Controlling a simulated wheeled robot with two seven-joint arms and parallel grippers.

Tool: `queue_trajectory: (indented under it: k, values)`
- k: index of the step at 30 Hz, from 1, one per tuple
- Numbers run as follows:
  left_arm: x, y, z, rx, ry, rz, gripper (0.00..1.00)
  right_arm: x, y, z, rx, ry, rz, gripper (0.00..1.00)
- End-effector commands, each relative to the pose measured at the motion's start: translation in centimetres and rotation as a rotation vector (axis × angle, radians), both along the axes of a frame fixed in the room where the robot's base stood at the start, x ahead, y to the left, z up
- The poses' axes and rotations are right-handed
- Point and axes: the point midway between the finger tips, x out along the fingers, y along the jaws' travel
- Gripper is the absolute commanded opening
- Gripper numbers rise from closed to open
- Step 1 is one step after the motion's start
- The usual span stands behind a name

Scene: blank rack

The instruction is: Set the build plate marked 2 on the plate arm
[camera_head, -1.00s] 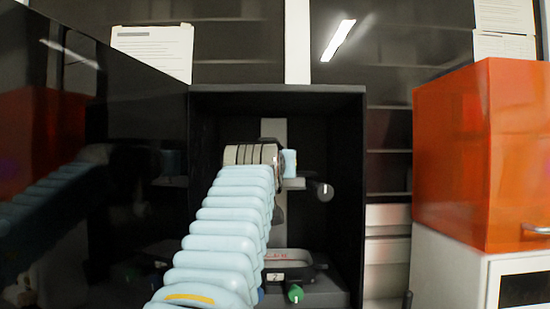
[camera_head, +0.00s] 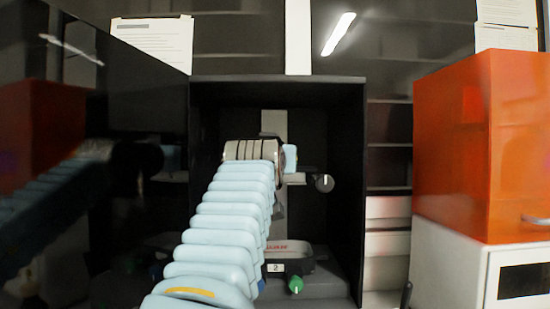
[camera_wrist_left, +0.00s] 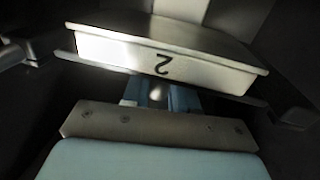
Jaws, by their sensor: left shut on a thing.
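The build plate (camera_wrist_left: 165,55) shows in the left wrist view as a pale block with a wide rim and an upside-down black 2 on its near face. My left gripper (camera_wrist_left: 160,97) has its blue fingers shut on the plate's underside in that view. I cannot tell whether plate and arm touch. My right gripper is not in view.
A dark tray (camera_head: 297,260) labelled 2 and a green knob (camera_head: 296,285) sit low in the cabinet. The cabinet walls (camera_head: 345,130) close in on both sides. An orange box (camera_head: 450,150) stands on a white unit (camera_head: 450,260) at the right.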

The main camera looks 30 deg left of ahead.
Motion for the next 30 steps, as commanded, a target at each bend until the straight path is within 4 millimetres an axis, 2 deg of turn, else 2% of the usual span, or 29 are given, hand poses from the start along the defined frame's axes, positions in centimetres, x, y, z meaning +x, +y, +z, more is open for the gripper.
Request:
queue_trajectory:
  k: [12,13,18,26,30]
  values:
    - [-0.02,-0.03,-0.47,0.001,-0.002,0.0,0.0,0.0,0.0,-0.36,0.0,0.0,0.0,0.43]
    - [-0.02,-0.03,-0.47,0.001,-0.002,0.0,0.29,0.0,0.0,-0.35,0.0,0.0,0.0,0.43]
    - [-0.01,-0.02,-0.45,0.0,-0.001,0.0,0.55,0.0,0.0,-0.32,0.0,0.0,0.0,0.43]
    - [0.0,0.01,-0.57,-0.001,0.002,0.0,0.57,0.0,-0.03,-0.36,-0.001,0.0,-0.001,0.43]
    - [-0.63,-0.41,-0.68,0.001,0.0,-0.002,0.57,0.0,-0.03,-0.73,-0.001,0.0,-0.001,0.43]
